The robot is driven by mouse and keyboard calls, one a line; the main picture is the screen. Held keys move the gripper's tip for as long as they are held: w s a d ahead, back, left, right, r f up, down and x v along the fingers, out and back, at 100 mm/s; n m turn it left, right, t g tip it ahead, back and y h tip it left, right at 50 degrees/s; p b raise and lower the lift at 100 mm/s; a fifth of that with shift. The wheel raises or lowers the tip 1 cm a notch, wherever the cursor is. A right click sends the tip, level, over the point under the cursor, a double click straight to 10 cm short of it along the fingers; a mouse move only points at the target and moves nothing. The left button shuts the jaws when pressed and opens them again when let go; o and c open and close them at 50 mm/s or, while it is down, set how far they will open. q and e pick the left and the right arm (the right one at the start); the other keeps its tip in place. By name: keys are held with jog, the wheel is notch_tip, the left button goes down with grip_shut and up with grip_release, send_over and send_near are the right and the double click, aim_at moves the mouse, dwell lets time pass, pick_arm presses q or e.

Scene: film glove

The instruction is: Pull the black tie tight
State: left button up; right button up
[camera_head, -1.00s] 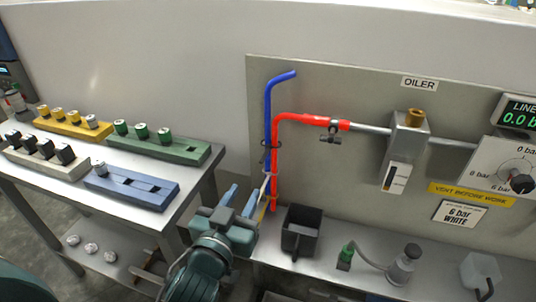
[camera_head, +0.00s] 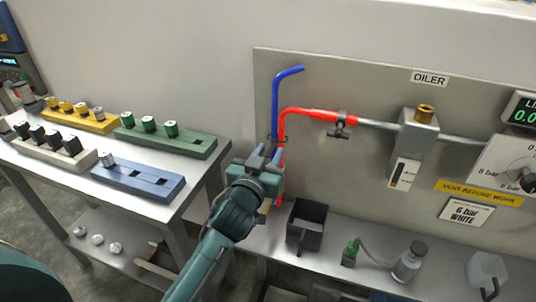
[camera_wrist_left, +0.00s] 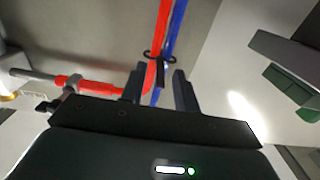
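The black tie (camera_wrist_left: 158,54) goes around the red hose (camera_head: 281,130) and the blue hose (camera_head: 274,100), which run side by side up the panel. In the wrist view the tie shows as dark loops at the hoses, with a short dark piece pointing toward my gripper. My left gripper (camera_head: 269,153) is just below the tie in the head view. In the wrist view its two fingers (camera_wrist_left: 160,82) are apart, one each side of the hoses and the dark piece, with no visible grip. My right gripper is in neither view.
A black open box (camera_head: 307,224) stands on the bench right of my left gripper. A green-tipped fitting (camera_head: 350,252) and a small bottle (camera_head: 409,262) stand farther right. The table at left holds yellow (camera_head: 82,121), green (camera_head: 190,145) and blue (camera_head: 137,181) racks.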

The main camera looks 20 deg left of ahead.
pick_arm(q)
jog(key=shift+c, duration=0.3)
grip_shut()
jog(key=shift+s, duration=0.1)
